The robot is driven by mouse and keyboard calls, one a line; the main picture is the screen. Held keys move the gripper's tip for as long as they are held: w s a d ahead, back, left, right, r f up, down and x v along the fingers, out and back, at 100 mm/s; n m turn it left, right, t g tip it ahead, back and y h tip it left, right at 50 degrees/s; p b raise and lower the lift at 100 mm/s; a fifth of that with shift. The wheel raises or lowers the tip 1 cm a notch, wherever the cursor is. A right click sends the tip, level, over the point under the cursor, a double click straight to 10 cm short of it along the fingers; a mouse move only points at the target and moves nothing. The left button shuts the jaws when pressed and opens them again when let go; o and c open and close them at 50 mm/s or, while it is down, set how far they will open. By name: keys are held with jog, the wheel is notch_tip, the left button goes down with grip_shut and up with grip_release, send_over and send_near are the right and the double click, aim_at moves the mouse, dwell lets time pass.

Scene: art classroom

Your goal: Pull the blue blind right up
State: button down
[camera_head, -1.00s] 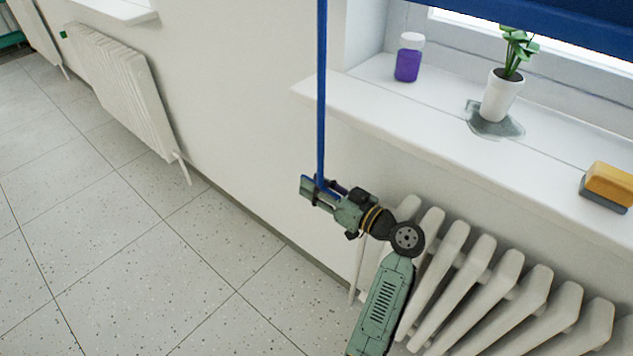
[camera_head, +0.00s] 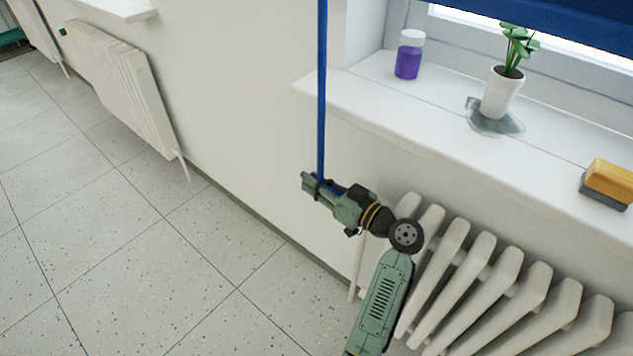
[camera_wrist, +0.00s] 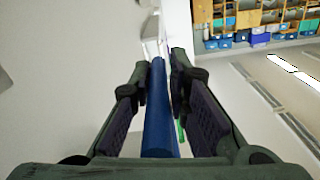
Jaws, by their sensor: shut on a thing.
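The blue blind (camera_head: 570,10) hangs over the window at the top right of the head view. Only its lower part shows, with a bright strip of window below its edge. A long blue pull cord (camera_head: 322,90) hangs in front of the wall left of the window. My gripper (camera_head: 318,184) is shut on the pull cord, below sill height and left of the near radiator. In the wrist view, the cord (camera_wrist: 158,110) runs between my two fingers. The blind's top is out of view.
On the white sill (camera_head: 440,115) stand a purple jar (camera_head: 408,60), a potted plant (camera_head: 501,95) and a yellow sponge (camera_head: 609,178). A near radiator (camera_head: 480,275) is under it, beside my arm. Another radiator (camera_head: 120,85) stands farther left. The tiled floor (camera_head: 130,250) is clear.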

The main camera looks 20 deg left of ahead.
aim_at(318, 150)
jog(key=shift+w+d, duration=0.1)
notch_tip(318, 150, up, 10)
jog(key=p, duration=0.3)
jog(key=shift+p, duration=0.3)
jog(key=c, duration=1.7)
grip_release()
jog(key=shift+w+d+f, duration=0.1)
jog(key=shift+f, duration=0.05)
jog(key=shift+o, duration=0.5)
jog(key=v, duration=1.2)
jog(key=shift+c, duration=0.4)
